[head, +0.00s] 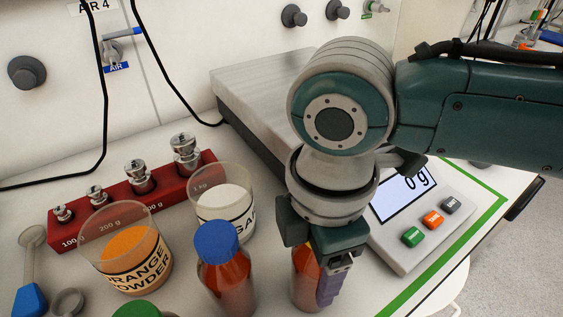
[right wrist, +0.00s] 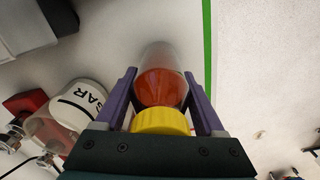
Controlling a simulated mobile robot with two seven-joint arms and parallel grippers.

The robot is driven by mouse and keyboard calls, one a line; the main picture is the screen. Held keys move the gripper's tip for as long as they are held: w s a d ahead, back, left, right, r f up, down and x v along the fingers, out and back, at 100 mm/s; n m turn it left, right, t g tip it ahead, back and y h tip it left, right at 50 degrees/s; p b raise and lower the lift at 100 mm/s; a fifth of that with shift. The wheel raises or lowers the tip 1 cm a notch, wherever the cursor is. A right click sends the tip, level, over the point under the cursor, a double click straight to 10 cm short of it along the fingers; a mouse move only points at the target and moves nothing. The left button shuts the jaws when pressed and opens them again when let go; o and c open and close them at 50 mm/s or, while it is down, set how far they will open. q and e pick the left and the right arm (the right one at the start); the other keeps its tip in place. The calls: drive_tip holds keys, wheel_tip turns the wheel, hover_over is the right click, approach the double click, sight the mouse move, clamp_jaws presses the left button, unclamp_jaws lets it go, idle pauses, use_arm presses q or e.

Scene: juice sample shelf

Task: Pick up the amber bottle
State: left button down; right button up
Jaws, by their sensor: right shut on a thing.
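An amber bottle with a yellow cap (head: 304,282) stands at the lower middle of the head view, partly hidden by my right gripper (head: 318,280). In the right wrist view the bottle (right wrist: 161,88) lies between the two purple fingers of the right gripper (right wrist: 160,90), its yellow cap toward the palm. The right gripper is shut on this bottle from above. A second amber bottle with a blue cap (head: 227,275) stands just left of it. I cannot tell whether the held bottle still touches the table. My left gripper is not in view.
Left are an orange powder beaker (head: 132,266), a sugar beaker (head: 228,203) and a red weight block (head: 125,203). A green lid (head: 137,309) is at the bottom edge. A scale (head: 425,225) reading 0 g stands behind the right arm. Green tape (head: 432,281) marks the right table edge.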

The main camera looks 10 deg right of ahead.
drive_tip(key=c, duration=0.6)
clamp_jaws()
drive_tip(key=shift+r, duration=0.1)
